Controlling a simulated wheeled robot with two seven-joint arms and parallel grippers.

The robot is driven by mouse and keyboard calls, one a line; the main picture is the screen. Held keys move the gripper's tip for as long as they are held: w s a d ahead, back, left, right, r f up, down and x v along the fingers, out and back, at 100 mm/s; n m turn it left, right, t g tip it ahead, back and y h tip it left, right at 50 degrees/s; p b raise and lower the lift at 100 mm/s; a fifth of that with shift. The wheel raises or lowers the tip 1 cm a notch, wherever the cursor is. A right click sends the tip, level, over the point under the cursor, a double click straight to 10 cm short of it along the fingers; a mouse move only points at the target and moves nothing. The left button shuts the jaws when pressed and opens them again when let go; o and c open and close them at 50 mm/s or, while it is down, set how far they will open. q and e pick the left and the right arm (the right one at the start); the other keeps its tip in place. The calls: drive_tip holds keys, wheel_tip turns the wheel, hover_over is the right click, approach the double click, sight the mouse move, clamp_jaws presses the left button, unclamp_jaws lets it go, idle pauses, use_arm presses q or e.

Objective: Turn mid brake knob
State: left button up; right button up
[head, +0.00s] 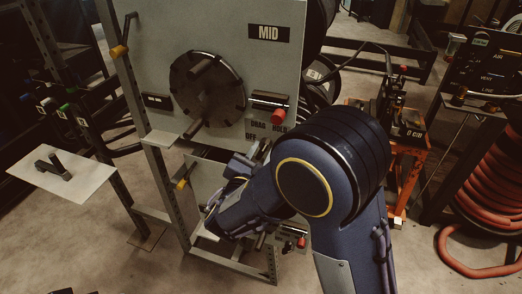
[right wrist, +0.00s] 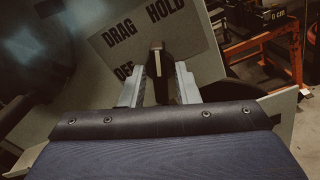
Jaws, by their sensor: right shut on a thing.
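The MID panel (head: 220,30) is a grey upright plate with a black flanged disc (head: 207,88). The labels DRAG, HOLD and OFF (head: 258,126) are at its lower right. In the right wrist view, the mid brake knob (right wrist: 157,58) is a dark narrow grip in front of these labels. My right gripper (right wrist: 160,88) has one finger on each side of it and is shut on it. I cannot tell which label the knob points to. In the head view my right arm hides the knob. My left gripper is not in view.
A red-ended cylinder (head: 276,114) sticks out of the panel just above the labels. An orange stand (head: 402,185) and a coil of red hose (head: 492,165) are at the right.

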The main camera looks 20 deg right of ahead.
drive_tip(key=n+p, duration=0.4)
drive_tip(key=n, duration=0.1)
drive_tip(key=shift+r+p, duration=0.2)
drive_tip(key=shift+p, duration=0.15)
drive_tip(key=n+p, duration=0.2)
drive_tip(key=n, duration=0.1)
drive_tip(key=shift+p, duration=0.3)
drive_tip(key=shift+f+n+p, duration=0.2)
drive_tip(key=shift+n+p, duration=0.5)
drive_tip(key=shift+n, duration=0.4)
drive_tip(key=o, duration=0.6)
